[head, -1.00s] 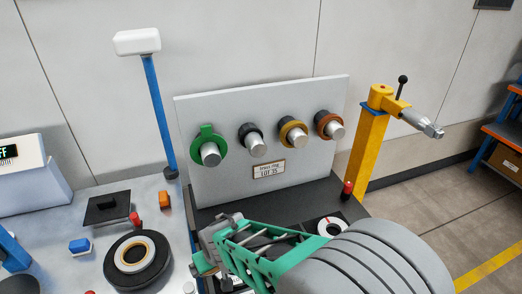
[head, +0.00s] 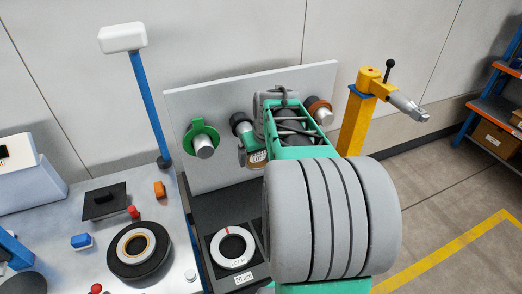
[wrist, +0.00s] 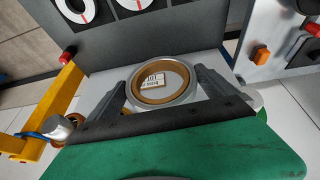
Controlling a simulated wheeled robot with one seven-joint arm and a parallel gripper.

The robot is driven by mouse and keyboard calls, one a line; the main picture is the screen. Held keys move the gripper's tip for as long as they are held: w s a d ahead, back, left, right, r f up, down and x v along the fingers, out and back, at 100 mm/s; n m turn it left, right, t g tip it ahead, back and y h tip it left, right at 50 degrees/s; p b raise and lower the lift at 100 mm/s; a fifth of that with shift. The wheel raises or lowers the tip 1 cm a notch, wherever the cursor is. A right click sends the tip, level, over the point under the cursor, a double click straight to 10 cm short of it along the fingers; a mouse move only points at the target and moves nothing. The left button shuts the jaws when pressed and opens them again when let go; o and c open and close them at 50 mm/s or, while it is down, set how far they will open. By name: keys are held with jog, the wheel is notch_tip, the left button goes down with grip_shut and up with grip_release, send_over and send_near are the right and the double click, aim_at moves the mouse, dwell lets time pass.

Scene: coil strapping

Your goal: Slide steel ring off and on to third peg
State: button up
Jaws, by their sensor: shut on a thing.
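My gripper (wrist: 166,90) is shut on a steel ring (wrist: 163,101) with a brown-gold inner band, one finger on each side. The ring is in front of the upright grey board (head: 183,105), and a board label shows through its opening. In the head view, my gripper and arm hide the third peg. The first peg (head: 204,151) has a green collar (head: 198,132). The second peg (head: 245,132) has a dark collar, and the fourth peg (head: 324,117) a brown collar (head: 317,105). I cannot tell the gap between ring and board.
A yellow post (head: 357,125) with a metal arm stands right of the board. A blue post (head: 155,100) stands left. The dark mat below bears a white ring shape (head: 233,262) marked 20 mm. A black roll (head: 113,262) lies on the left bench.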

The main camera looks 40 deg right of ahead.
jog(key=shift+s+b, duration=0.1)
jog(key=shift+b, duration=0.2)
jog(key=shift+w+d+r, duration=0.1)
jog(key=shift+w+r, duration=0.05)
jog(key=shift+w, duration=0.15)
jog(key=shift+w+d+p, duration=0.15)
jog(key=shift+w+d, duration=0.05)
jog(key=shift+w, duration=0.65)
jog(key=shift+w+d+p, duration=0.15)
jog(key=shift+w+d, duration=0.1)
jog(key=shift+w, duration=0.55)
jog(key=shift+w+d+p, duration=0.15)
jog(key=shift+w+d, duration=0.05)
jog(key=shift+w, duration=0.65)
jog(key=shift+w, duration=0.1)
jog(key=shift+w+d+p, duration=0.15)
jog(key=shift+w+d, duration=0.1)
jog(key=shift+w, duration=0.65)
jog(key=shift+w+d+p, duration=0.2)
jog(key=shift+w, duration=0.65)
jog(key=shift+w+d+p, duration=0.15)
jog(key=shift+w+d, duration=0.1)
jog(key=shift+w, duration=0.65)
jog(key=o, duration=1.7)
jog(key=shift+s, duration=0.15)
